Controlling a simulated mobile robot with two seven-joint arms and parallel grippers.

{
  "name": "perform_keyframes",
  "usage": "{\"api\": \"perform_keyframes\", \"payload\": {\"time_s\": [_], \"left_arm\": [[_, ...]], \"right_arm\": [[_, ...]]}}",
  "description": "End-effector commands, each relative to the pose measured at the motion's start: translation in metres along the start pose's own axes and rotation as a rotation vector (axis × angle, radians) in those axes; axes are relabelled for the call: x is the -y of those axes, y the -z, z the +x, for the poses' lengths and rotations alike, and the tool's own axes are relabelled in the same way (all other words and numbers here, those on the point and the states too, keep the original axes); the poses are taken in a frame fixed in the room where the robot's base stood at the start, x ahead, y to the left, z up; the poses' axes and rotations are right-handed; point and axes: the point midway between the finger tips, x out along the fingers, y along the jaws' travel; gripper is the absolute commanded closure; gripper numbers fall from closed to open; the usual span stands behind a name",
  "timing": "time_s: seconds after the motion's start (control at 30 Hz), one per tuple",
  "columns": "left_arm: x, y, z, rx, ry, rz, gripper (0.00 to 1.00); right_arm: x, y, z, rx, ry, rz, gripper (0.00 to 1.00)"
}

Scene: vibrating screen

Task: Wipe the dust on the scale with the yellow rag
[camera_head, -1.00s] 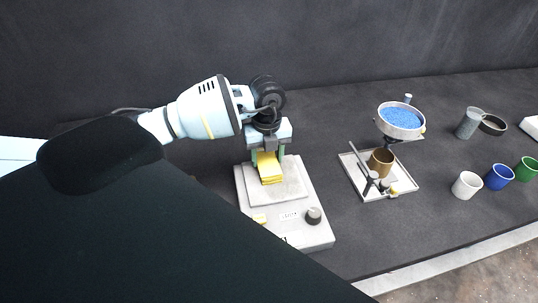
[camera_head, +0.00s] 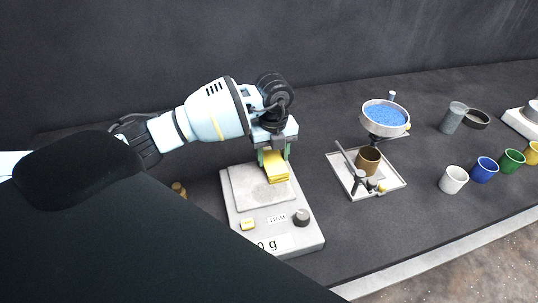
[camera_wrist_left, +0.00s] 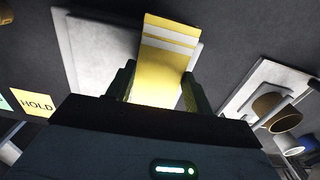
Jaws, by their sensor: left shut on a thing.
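The yellow rag (camera_head: 276,166) is in my left gripper (camera_head: 274,155), shut on it over the back right part of the scale's pan. I cannot tell whether the rag touches the pan. In the left wrist view the rag (camera_wrist_left: 165,50) has pale stripes and sticks out between the fingers of the gripper (camera_wrist_left: 155,88). The scale (camera_head: 304,238) is light grey, with a square plate on top, a dark knob and a display reading "0 g" partly hidden by the dark shape in front. A speckled grey patch of dust (camera_head: 268,194) lies on the plate. My right gripper is not in view.
Right of the scale stands a tray (camera_head: 397,187) with a brown cup (camera_head: 368,160) and a bowl of blue grains (camera_head: 385,116). White (camera_head: 453,180), blue, green and yellow cups stand further right. A dark wall rises behind. The table between scale and tray is clear.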

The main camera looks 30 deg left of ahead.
Motion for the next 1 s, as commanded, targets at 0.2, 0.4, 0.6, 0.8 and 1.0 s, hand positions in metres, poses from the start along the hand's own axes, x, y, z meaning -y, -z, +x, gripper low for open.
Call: {"api": "perform_keyframes", "payload": {"time_s": [0.2, 0.4, 0.6, 0.8, 1.0], "left_arm": [[-0.004, 0.002, -0.002, 0.003, 0.002, 0.000, 0.66], [-0.018, 0.012, -0.003, 0.005, 0.004, 0.000, 0.66], [-0.032, 0.021, 0.001, 0.002, 0.001, 0.000, 0.66], [-0.037, 0.026, 0.002, 0.002, 0.002, -0.001, 0.66], [-0.038, 0.027, 0.002, 0.002, 0.001, -0.002, 0.66]], "right_arm": [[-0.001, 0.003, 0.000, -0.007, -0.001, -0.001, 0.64], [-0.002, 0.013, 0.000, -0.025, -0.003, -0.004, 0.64], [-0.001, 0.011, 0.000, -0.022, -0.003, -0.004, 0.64], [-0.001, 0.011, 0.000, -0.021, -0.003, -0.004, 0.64], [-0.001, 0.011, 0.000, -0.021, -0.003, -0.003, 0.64]]}}
